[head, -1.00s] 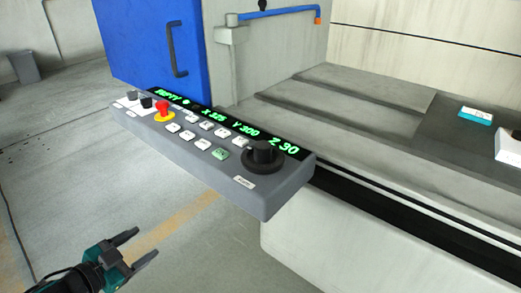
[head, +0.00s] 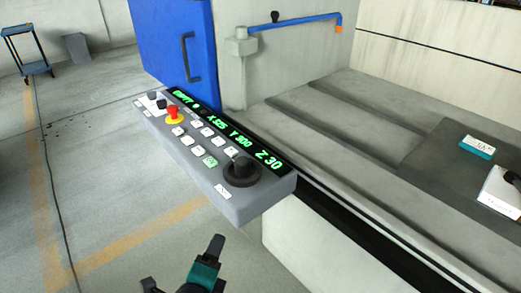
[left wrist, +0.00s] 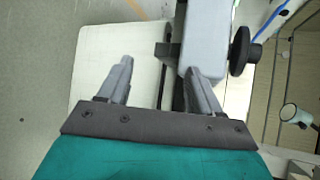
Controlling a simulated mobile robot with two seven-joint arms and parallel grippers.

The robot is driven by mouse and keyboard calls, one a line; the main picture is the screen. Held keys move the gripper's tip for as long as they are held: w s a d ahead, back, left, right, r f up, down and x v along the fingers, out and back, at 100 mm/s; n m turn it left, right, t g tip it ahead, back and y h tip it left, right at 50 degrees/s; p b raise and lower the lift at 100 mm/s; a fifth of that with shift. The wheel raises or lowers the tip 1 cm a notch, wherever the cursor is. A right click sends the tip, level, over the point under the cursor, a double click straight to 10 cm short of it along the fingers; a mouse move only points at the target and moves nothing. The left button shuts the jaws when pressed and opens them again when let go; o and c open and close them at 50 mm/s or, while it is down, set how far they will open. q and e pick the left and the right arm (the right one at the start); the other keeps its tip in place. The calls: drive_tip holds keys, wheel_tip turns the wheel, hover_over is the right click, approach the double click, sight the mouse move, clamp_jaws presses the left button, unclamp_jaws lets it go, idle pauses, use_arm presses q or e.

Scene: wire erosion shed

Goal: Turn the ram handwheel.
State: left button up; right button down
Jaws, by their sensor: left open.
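The black handwheel (head: 241,172) sits at the near right end of the grey control panel (head: 262,200), beside the green-lit display. It also shows in the left wrist view (left wrist: 241,52), sticking out from the right side of the panel (left wrist: 204,40). My left gripper (head: 183,265) is below and in front of the panel, apart from the handwheel, with its fingers spread. In the left wrist view its two fingers (left wrist: 158,72) are open with nothing gripped, and the handwheel lies beyond and right of the right finger. My right gripper is not in view.
A red stop button (head: 173,113) and several white keys share the panel. Behind it are a blue door (head: 165,35) and a grey machine bed (head: 330,110), with a teal box (head: 477,147) on it. The floor left of the panel is open.

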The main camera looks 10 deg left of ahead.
sight(240, 167)
use_arm(q)
drive_tip(key=w+d+r+m+t+p, duration=0.2)
drive_tip(key=r+m+p, duration=0.1)
drive_tip(key=r+m, duration=0.35)
drive_tip(key=w+d+r+m+t+p, duration=0.2)
drive_tip(key=r+m, duration=0.4)
drive_tip(key=m, duration=0.2)
drive_tip(key=w, duration=0.8)
drive_tip(key=w+a, duration=0.1)
drive_tip(key=w, duration=0.3)
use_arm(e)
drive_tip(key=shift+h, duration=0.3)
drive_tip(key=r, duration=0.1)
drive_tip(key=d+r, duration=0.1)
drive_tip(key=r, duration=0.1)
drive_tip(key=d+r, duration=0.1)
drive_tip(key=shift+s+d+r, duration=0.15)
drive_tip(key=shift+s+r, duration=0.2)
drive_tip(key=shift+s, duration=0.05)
use_arm(q)
drive_tip(key=c, duration=1.1)
drive_tip(key=shift+o, duration=0.2)
drive_tip(key=shift+a+m+h, duration=0.1)
drive_tip(key=shift+m+h, duration=0.15)
drive_tip(key=shift+h, duration=0.05)
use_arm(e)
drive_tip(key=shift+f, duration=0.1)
